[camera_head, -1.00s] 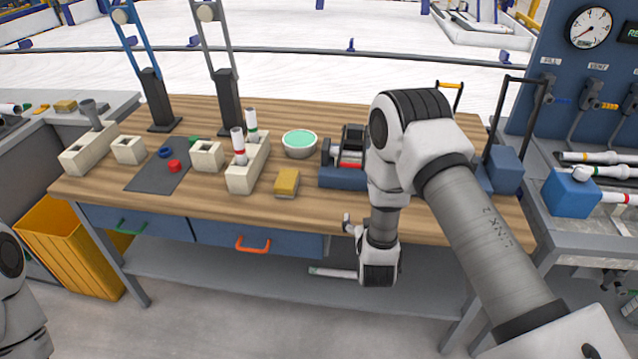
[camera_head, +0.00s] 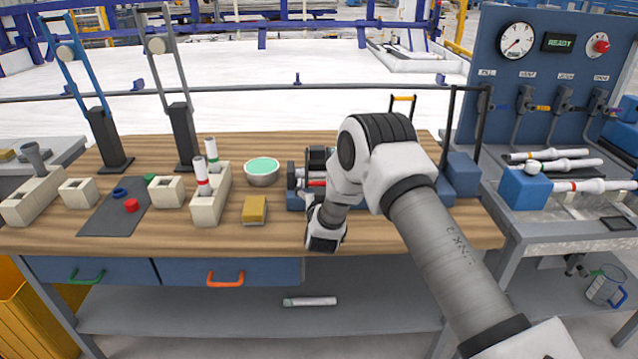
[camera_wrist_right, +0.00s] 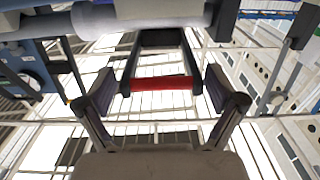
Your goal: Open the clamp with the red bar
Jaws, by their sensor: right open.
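The clamp with the red bar (camera_head: 317,183) is a dark and blue device near the table's middle front, partly hidden by my right arm in the head view. In the wrist view, its red bar (camera_wrist_right: 160,84) lies across a black two-armed handle. My right gripper (camera_wrist_right: 158,92) is open, with one finger on each side of the red bar's ends. No contact between fingers and bar is visible. In the head view, my right wrist is just in front of the clamp and hides the fingers. My left gripper is out of view.
A yellow block (camera_head: 254,209), a green-filled bowl (camera_head: 262,170) and a cream holder (camera_head: 211,203) with pipes stand left of the clamp. A blue block (camera_head: 463,174) and a black frame with an orange handle (camera_head: 403,98) stand at right. The front table strip is clear.

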